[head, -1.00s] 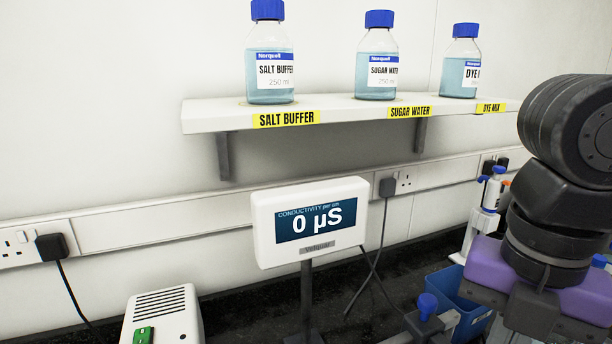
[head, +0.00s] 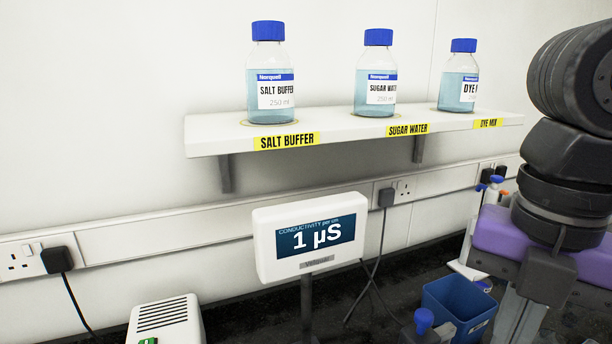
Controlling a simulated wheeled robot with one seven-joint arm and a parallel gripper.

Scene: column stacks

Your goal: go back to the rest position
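My arm stands at the right edge, with black rounded links above a purple hand body. My gripper (head: 522,312) is at the lower right, beside the blue bin and well below the shelf. Its fingertips run out of the bottom of the picture or are hidden, so its opening does not show. I see no object held in the visible part. The salt buffer bottle (head: 270,85), sugar water bottle (head: 375,85) and dye mix bottle (head: 457,88) stand upright on the white shelf (head: 350,125), each behind its yellow label.
A conductivity display (head: 310,238) on a dark post reads 1 µS. A white box (head: 166,320) is at the lower left. A blue cap (head: 423,318) and a blue bin (head: 457,305) are at the lower right. Pipettes (head: 490,190) stand beside my arm. Cables hang behind the display.

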